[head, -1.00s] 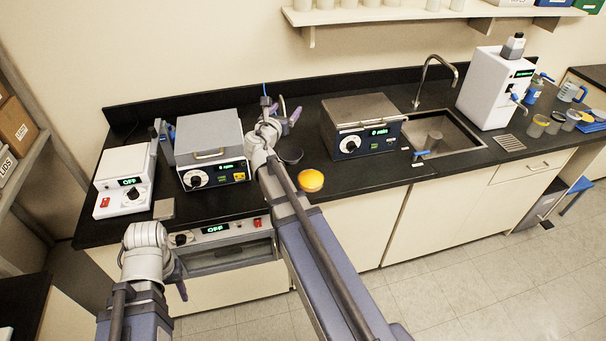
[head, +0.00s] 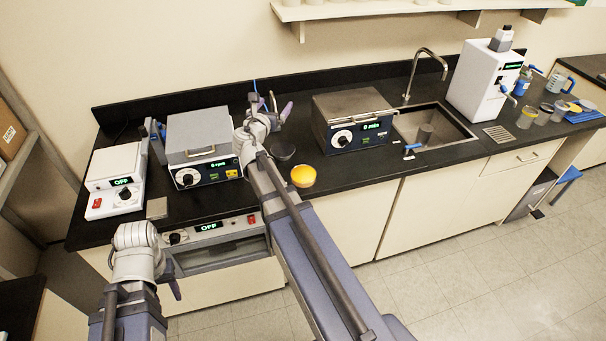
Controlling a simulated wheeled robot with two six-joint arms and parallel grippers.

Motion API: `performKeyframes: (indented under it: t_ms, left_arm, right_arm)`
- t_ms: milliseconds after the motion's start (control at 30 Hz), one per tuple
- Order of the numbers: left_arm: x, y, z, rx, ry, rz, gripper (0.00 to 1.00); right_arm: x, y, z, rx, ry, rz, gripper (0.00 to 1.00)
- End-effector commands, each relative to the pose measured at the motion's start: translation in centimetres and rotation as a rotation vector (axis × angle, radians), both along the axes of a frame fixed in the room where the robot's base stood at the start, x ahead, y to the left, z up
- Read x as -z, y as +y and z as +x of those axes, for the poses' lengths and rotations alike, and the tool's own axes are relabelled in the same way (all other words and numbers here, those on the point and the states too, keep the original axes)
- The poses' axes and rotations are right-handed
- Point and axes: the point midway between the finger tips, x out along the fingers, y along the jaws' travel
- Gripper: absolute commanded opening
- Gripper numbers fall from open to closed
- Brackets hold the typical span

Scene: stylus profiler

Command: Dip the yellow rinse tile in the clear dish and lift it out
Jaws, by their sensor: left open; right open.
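I cannot make out a yellow rinse tile for certain. A small yellow patch (head: 574,107) shows by the blue tray (head: 588,116) at the far right of the bench, too small to identify. Clear cups (head: 527,118) stand left of it; I cannot tell which vessel is the clear dish. My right gripper (head: 269,106) is open and empty over the bench, between the two hotplate-like boxes and far from those cups. My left gripper (head: 172,276) is low in front of the bench, open, its fingers partly hidden by its wrist.
A yellow-orange round bowl (head: 303,177) sits near the bench's front edge, beside my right arm, with a dark round dish (head: 282,151) behind it. A lidded box (head: 352,120), a sink (head: 450,132) and a white instrument (head: 483,85) stand to the right.

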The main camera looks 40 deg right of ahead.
Motion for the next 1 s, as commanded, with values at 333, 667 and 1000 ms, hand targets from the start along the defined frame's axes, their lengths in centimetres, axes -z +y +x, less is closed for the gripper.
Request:
performKeyframes:
  t_ms: [333,667,1000]
  left_arm:
    - [-2.8,0.0,0.0,-0.005,0.000,-0.001,0.50]
    - [-5.9,0.0,0.0,-0.012,-0.001,-0.002,0.50]
    - [-7.0,0.0,0.0,-0.014,-0.001,-0.002,0.50]
  right_arm:
    - [-2.8,0.0,0.0,0.000,0.000,0.000,1.00]
    - [-5.9,0.0,0.0,0.000,0.000,0.000,1.00]
    - [-7.0,0.0,0.0,0.000,0.000,0.000,1.00]
